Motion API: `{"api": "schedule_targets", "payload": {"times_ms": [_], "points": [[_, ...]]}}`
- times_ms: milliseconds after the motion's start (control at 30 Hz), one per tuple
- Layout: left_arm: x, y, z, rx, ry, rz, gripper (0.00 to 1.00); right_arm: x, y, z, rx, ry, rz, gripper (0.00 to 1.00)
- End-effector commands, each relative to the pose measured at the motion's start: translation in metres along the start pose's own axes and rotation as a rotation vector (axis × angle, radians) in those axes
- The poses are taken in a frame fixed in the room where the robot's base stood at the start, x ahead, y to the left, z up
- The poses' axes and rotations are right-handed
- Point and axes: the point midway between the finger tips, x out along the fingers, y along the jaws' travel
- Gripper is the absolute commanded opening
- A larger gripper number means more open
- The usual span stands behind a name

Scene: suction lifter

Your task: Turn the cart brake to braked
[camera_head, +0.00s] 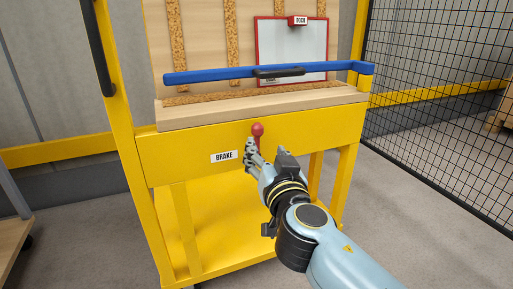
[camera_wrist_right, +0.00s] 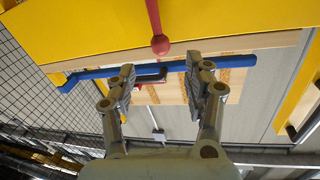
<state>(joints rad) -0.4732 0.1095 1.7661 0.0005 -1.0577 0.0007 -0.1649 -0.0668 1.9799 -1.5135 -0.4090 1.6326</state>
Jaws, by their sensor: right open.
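The brake lever is red with a round red knob (camera_head: 257,129) and stands up at the front panel of the yellow cart (camera_head: 195,143), right of a white BRAKE label (camera_head: 224,156). My right gripper (camera_head: 266,152) is open and empty just below the knob in the head view, and it hides the lower part of the lever there. In the right wrist view the knob (camera_wrist_right: 160,44) lies just past the two fingertips (camera_wrist_right: 160,70), in line with the gap between them. I cannot tell whether a finger touches it. My left gripper is not in view.
A blue bar (camera_head: 215,74) with a black grip crosses above the cart's wooden ledge (camera_head: 250,108). A red-framed white board with a DOCK label (camera_head: 298,21) stands behind it. A black mesh fence (camera_head: 435,80) is at the right.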

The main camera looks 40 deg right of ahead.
Motion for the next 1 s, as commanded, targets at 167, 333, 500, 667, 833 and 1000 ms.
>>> {"api": "schedule_targets", "payload": {"times_ms": [167, 333, 500, 667, 833, 1000], "points": [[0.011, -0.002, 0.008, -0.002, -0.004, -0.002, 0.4, 0.028, -0.002, -0.009, 0.002, 0.013, -0.003, 0.52], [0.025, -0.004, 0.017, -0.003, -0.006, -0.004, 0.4, 0.063, -0.001, -0.007, 0.002, 0.01, -0.002, 0.52], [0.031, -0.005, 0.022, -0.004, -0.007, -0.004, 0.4, 0.09, -0.001, -0.005, 0.001, 0.008, -0.001, 0.52], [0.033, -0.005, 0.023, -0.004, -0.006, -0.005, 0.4, 0.103, -0.001, -0.004, 0.003, 0.006, -0.001, 0.52], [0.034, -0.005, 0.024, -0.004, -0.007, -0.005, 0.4, 0.105, -0.001, -0.004, 0.003, 0.005, -0.001, 0.52], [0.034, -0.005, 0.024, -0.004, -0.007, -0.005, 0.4, 0.105, -0.001, -0.004, 0.003, 0.005, -0.001, 0.47]]}}
